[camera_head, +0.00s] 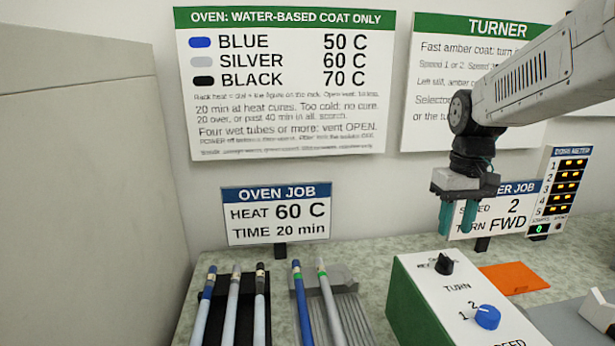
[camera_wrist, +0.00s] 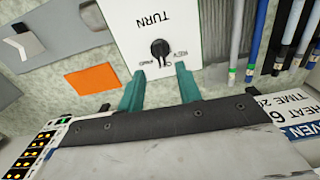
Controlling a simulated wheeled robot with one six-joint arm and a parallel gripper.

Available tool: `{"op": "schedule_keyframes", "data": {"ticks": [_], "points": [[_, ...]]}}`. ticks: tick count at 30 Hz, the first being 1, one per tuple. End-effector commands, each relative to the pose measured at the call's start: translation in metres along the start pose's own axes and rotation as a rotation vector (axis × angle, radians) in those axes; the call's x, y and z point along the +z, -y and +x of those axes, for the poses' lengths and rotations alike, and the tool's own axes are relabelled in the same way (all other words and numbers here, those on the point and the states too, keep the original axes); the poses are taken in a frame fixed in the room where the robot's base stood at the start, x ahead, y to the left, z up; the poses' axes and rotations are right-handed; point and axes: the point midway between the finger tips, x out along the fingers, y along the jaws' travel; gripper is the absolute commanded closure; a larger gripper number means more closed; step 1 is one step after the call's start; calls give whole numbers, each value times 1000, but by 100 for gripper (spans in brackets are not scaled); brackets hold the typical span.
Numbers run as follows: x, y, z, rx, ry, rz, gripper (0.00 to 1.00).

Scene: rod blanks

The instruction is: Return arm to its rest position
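My gripper (camera_head: 457,218) hangs from my arm at the right, above and behind the green and white turner box (camera_head: 445,300). Its two teal fingers point down and stand apart with nothing between them. In the wrist view my gripper (camera_wrist: 161,90) also shows both fingers apart, with the black selector knob (camera_wrist: 160,48) of the turner box beyond their tips. The fingers look clear of the box, though the exact gap cannot be told.
Several rods (camera_head: 233,300) lie on a black rack and a grey ribbed rack (camera_head: 345,285) at the left. An orange pad (camera_head: 515,277) lies right of the turner box. An OVEN JOB sign (camera_head: 278,214) and a lit meter (camera_head: 562,190) stand behind. A grey cabinet (camera_head: 90,180) fills the left.

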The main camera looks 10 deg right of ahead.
Motion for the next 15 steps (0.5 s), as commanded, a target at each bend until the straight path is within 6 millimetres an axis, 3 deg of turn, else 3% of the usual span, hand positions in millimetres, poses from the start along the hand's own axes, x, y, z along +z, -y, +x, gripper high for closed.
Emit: {"op": "schedule_keyframes", "data": {"ticks": [3, 15], "points": [[32, 9, 13, -7, 42, 43, 65], [178, 70, 20, 5, -18, 43, 65]]}}
